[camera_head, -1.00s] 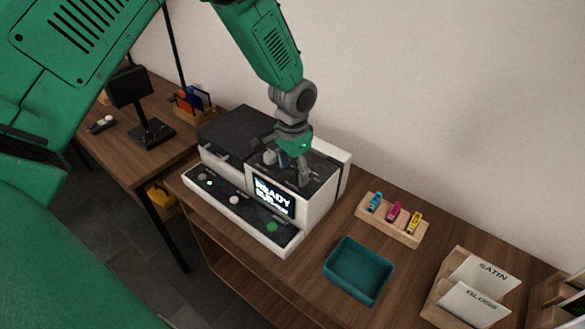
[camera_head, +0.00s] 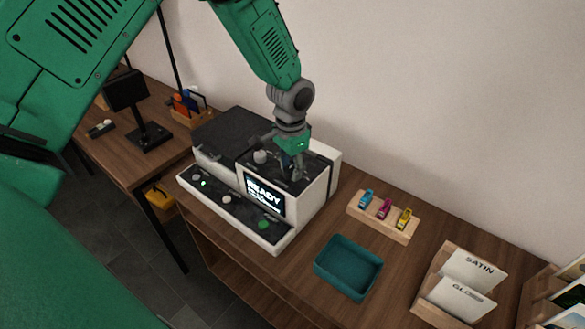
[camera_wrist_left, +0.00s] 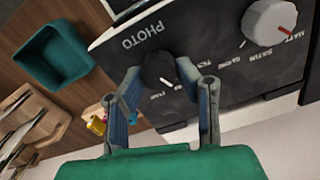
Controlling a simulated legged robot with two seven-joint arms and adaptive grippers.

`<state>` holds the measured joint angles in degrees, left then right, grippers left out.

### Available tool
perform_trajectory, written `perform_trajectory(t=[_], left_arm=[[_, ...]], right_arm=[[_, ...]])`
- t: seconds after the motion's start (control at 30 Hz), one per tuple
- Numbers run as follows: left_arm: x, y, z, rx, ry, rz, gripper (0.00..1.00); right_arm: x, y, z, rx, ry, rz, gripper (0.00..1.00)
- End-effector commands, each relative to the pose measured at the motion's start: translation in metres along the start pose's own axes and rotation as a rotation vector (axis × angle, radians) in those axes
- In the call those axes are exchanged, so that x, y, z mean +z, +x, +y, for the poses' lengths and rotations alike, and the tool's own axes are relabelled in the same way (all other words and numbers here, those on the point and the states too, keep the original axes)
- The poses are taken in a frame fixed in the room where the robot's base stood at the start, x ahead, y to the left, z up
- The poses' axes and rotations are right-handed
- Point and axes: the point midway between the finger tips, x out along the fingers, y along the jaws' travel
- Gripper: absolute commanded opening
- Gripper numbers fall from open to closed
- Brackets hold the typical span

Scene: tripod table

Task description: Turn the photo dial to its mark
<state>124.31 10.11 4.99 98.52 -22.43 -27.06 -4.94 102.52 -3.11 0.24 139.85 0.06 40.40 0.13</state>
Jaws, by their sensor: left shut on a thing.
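The photo printer (camera_head: 318,196) stands on the wooden desk, its screen (camera_head: 264,195) reading READY. In the left wrist view the black photo dial (camera_wrist_left: 158,70) sits beside the word PHOTO on the dark panel (camera_wrist_left: 215,45). It has a white pointer line, and small printed labels lie around it, partly hidden. My left gripper (camera_wrist_left: 162,84) is shut on the photo dial, one finger at each side. In the head view the left gripper (camera_head: 291,172) reaches down onto the printer top and hides the dial. A grey-white knob (camera_wrist_left: 270,22) with a red pointer sits beside it. My right gripper is not in view.
A teal tray (camera_head: 348,267) and a wooden holder (camera_head: 382,217) with several coloured cartridges stand right of the printer. A card rack (camera_head: 452,288) labelled SATIN and GLOSS is farther right. A black stand (camera_head: 148,133) is on the left table.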

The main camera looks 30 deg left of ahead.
Motion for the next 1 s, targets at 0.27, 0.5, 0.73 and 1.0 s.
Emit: perform_trajectory(t=[0.27, 0.5, 0.73, 1.0], left_arm=[[0.006, 0.003, 0.004, 0.01, 0.062, -0.016, 0.0], [0.006, 0.002, 0.003, 0.01, 0.218, -0.018, 0.0], [0.006, 0.003, 0.004, 0.013, 0.404, -0.016, 0.0], [0.007, 0.004, 0.003, 0.013, 0.582, -0.017, 0.0]], right_arm=[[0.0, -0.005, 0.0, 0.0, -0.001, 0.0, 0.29], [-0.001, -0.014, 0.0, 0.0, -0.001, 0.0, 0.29], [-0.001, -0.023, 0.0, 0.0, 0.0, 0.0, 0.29], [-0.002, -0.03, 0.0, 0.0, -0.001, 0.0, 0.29]])
